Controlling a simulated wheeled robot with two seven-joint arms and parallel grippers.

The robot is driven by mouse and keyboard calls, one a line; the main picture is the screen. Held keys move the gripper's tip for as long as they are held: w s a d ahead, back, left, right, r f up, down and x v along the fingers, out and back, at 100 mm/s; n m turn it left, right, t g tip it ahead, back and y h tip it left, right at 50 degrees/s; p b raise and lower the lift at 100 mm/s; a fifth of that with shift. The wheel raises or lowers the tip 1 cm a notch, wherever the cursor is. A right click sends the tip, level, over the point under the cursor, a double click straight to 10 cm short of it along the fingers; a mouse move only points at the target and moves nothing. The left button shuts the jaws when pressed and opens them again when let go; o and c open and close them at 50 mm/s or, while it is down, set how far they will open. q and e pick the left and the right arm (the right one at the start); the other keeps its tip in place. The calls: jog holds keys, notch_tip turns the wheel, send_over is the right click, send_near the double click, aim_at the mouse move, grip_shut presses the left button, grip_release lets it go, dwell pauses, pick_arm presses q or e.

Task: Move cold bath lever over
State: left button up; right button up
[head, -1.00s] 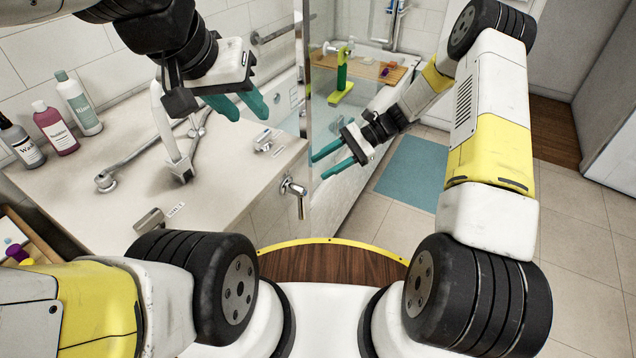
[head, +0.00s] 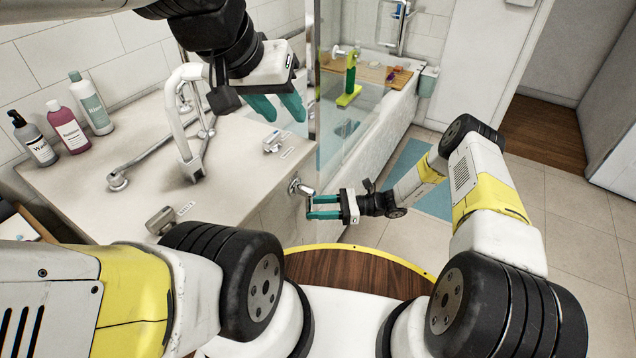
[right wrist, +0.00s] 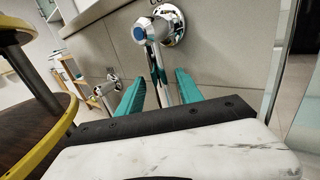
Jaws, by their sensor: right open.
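The cold bath lever (right wrist: 162,75) is a chrome handle on a wall fitting with a blue cap (right wrist: 145,30). In the right wrist view it hangs downward between the teal fingers of my open right gripper (right wrist: 161,84), with a gap showing on both sides. In the head view the chrome fitting (head: 299,187) is on the counter's front panel, just beyond the fingertips of my right gripper (head: 310,207); the handle is partly hidden there. My left gripper (head: 287,112) is open and empty above the counter.
A second chrome fitting (right wrist: 108,87) is on the same panel. The counter (head: 235,165) carries a white tall spout (head: 180,120), a grab rail and several bottles (head: 70,130). A glass screen and the bathtub (head: 385,130) stand beyond.

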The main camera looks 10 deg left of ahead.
jog(key=shift+x, duration=0.95)
grip_shut()
dwell(0.7)
